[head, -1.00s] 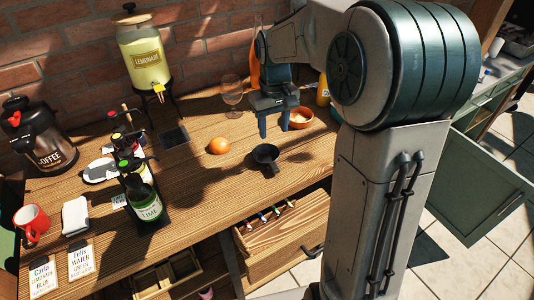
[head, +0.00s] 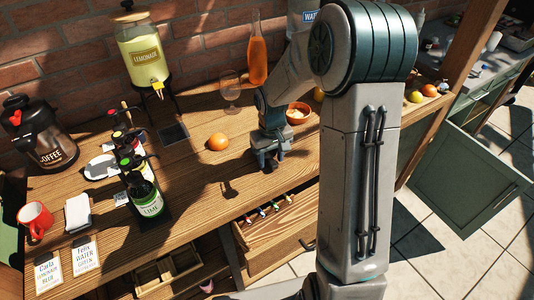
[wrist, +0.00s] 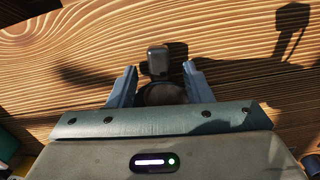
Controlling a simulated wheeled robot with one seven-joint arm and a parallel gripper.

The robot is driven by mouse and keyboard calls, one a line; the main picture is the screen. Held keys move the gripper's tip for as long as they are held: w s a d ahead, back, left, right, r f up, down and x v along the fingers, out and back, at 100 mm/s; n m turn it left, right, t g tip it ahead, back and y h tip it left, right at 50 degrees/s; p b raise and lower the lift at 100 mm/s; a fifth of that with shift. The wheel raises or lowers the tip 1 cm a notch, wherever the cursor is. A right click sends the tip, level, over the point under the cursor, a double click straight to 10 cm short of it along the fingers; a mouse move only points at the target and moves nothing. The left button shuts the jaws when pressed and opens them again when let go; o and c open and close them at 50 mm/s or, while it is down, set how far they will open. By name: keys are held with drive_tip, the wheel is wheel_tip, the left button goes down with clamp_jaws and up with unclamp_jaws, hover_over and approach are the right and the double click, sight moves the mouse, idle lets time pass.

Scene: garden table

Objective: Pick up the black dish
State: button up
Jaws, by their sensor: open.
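The black dish (wrist: 160,93) shows in the wrist view as a small dark round bowl with a short square handle (wrist: 158,60) pointing away from my gripper. It sits between the two blue-grey fingers of my gripper (wrist: 159,84), and its near part is hidden behind the gripper body. The fingers are apart, one on each side of the dish; I cannot tell whether they touch it. In the head view my gripper (head: 268,160) is low over the wooden table, and it covers most or all of the dish.
An orange (head: 218,141) lies left of my gripper and a terracotta bowl (head: 298,112) stands behind it. A wine glass (head: 231,90) and an orange bottle (head: 257,50) are farther back. An open drawer (head: 275,222) is below the table's front edge. Bare wood (head: 205,190) lies front left.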

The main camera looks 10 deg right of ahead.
drive_tip(key=shift+f, duration=0.1)
clamp_jaws()
idle(0.3)
